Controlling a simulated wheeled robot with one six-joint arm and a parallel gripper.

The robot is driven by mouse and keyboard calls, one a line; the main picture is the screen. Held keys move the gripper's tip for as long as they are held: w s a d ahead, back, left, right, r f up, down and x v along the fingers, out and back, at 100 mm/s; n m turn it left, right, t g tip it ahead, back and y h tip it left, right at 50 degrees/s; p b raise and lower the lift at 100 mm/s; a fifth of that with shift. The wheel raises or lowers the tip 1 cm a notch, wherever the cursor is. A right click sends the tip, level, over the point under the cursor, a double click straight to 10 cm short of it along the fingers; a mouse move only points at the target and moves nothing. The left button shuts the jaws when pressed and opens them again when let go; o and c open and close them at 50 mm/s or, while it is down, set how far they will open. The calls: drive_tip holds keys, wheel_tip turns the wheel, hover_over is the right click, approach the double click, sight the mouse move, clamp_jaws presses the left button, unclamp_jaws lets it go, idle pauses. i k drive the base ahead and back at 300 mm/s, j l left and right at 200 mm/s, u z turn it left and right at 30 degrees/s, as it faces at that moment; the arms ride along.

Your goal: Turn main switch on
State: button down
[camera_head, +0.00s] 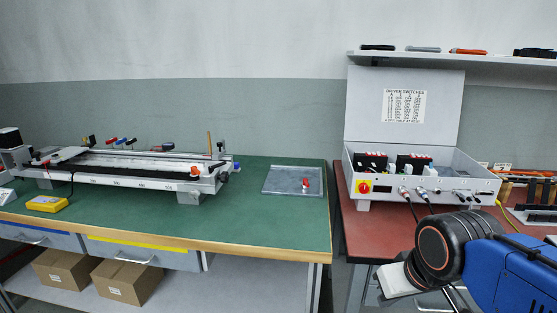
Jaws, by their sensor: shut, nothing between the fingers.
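The main switch (363,186) is a red rotary knob on a yellow plate. It sits at the left end of the front panel of a grey control box (470,188). The box stands with its lid up on the red-topped table at the right. The knob is small here, and I cannot tell which position it points to. My arm (445,250), blue with a black and orange joint, is at the lower right, in front of the table. I cannot make out my gripper's fingers.
Cables hang from the box's front panel. A yellow cable (504,214) runs down at its right. A shelf (470,55) with tools is above. The green bench (270,228) at left carries a gantry rail (120,182), a yellow meter (47,203) and a grey tray (282,183).

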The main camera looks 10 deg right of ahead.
sight(363, 188)
drive_tip(key=k+j+z, duration=0.55)
drive_tip(key=k, duration=0.3)
